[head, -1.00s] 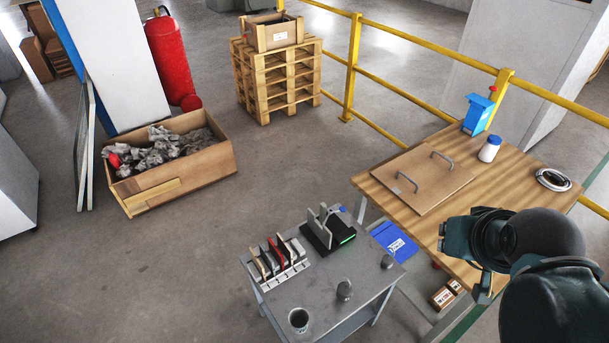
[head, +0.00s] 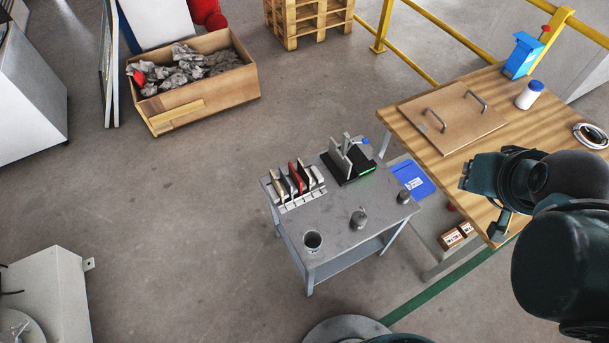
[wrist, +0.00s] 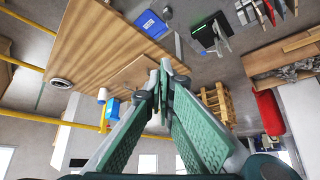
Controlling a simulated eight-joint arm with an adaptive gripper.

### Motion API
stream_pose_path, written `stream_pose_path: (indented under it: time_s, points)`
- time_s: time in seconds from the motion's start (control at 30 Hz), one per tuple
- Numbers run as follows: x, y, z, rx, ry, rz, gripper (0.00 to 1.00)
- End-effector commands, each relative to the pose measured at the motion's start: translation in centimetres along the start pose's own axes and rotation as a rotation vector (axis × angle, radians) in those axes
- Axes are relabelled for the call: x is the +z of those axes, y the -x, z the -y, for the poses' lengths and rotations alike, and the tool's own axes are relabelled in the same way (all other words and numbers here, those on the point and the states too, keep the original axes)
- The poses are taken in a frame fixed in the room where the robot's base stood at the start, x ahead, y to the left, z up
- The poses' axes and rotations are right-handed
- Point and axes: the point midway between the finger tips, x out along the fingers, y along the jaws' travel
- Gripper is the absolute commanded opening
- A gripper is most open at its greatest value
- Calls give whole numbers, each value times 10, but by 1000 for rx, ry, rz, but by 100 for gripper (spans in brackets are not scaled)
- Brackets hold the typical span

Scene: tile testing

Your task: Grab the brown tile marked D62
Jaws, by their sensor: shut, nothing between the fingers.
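Several tiles stand upright in a light rack (head: 302,201) on the small grey table. A red tile (head: 295,176) stands among brownish, dark and pale ones. The markings are too small to read, so I cannot tell which tile is D62. The rack also shows upside down at the top right of the wrist view (wrist: 247,13). My gripper (wrist: 163,68) is shut and empty, its green-padded fingers meeting at the tips. It is in the air, well away from the rack. In the head view my arm is at the right, beside the wooden table.
The grey table (head: 335,228) also carries a dark cup (head: 313,241), two small grey weights (head: 358,218) (head: 404,198) and a black device holding upright grey plates (head: 351,160). The wooden table (head: 405,101) holds a handled board (head: 455,118), a blue stand and a white bottle. Open floor lies left of the grey table.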

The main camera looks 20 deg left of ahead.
Motion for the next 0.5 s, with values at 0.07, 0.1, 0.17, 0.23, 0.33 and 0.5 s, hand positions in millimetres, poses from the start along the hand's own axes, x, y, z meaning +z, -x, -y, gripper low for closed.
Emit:
stream_pose_path:
  time_s: [0.07, 0.1, 0.17, 0.23, 0.33, 0.5]
  points:
    - [0, 0, 0, 0, 0, 0, 0]
    - [0, 0, 0, 0, 0, 0, 1]
    - [0, 0, 0, 0, 0, 0, 9]
    - [0, 0, 0, 0, 0, 0, 9]
    - [0, 0, 0, 0, 0, 0, 9]
    - [0, 0, 0, -1, 1, 0, 9]
